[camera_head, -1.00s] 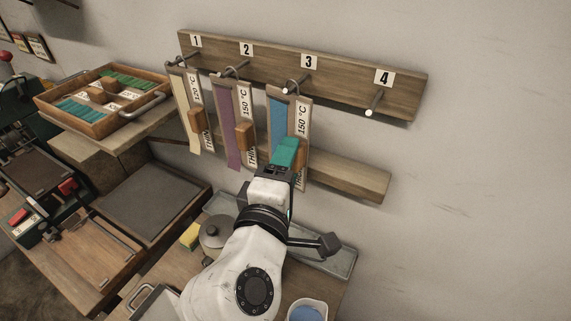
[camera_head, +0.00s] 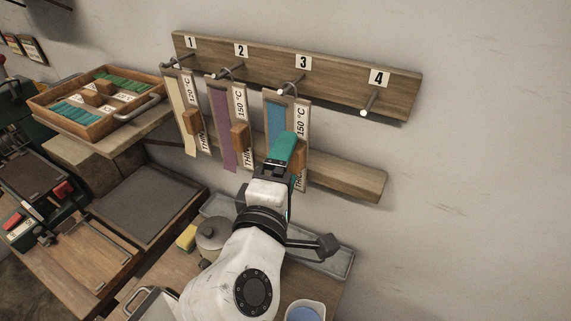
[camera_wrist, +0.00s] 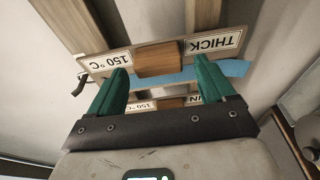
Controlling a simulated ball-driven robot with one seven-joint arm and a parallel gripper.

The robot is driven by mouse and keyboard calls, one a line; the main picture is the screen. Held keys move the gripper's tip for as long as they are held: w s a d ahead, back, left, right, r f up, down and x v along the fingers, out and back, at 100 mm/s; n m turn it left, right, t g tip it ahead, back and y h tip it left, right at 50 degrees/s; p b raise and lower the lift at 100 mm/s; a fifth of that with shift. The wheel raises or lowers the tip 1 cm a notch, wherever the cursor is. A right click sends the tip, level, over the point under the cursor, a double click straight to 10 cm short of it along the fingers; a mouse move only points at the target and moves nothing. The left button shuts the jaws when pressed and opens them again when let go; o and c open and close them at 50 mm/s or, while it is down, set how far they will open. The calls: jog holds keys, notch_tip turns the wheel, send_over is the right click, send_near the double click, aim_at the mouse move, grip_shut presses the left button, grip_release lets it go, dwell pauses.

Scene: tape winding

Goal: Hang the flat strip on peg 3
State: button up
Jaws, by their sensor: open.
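A blue flat strip (camera_head: 277,117) hangs on its wooden, labelled holder (camera_head: 301,107) from peg 3 (camera_head: 284,91); the holder's wire loop is around the peg. The holder reads 150 °C, and the wrist view shows THICK (camera_wrist: 216,43) on it. My gripper (camera_head: 284,146) is in front of the holder's lower part, hiding part of it and of the strip's lower end. In the wrist view my green fingers are open, one on each side of the holder's wooden block (camera_wrist: 155,58), with visible gaps. The blue strip (camera_wrist: 234,68) passes behind the fingers.
Peg 1 (camera_head: 169,65) and peg 2 (camera_head: 213,75) carry holders with a cream strip (camera_head: 185,115) and a purple strip (camera_head: 220,125). Peg 4 (camera_head: 367,107) is empty. A wooden rail (camera_head: 350,181) runs below the pegs. The wall to the right is clear.

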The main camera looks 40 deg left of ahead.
jog(key=b+v, duration=0.1)
jog(key=v, duration=0.9)
jog(key=shift+s+d, duration=0.25)
jog(key=shift+s, duration=0.1)
jog(key=w+d+f+m+g+h, duration=0.2)
jog(key=w+d+f+m+h, duration=0.15)
jog(key=d+f, duration=0.35)
jog(key=w+d+f+m+g+h, duration=0.1)
jog(key=w+d+f+m+h, duration=0.2)
jog(key=w+d+f, duration=0.35)
jog(key=s+d+f+m+g+h, duration=0.2)
jog(key=d+f+m+g, duration=0.35)
jog(key=d, duration=1.05)
jog(key=s+d+f+m+g, duration=0.6)
jog(key=s+d+f+m, duration=0.5)
jog(key=s+d+f, duration=0.4)
jog(key=s+d, duration=0.3)
jog(key=shift+s+m+g, duration=0.3)
jog(key=shift+g, duration=0.05)
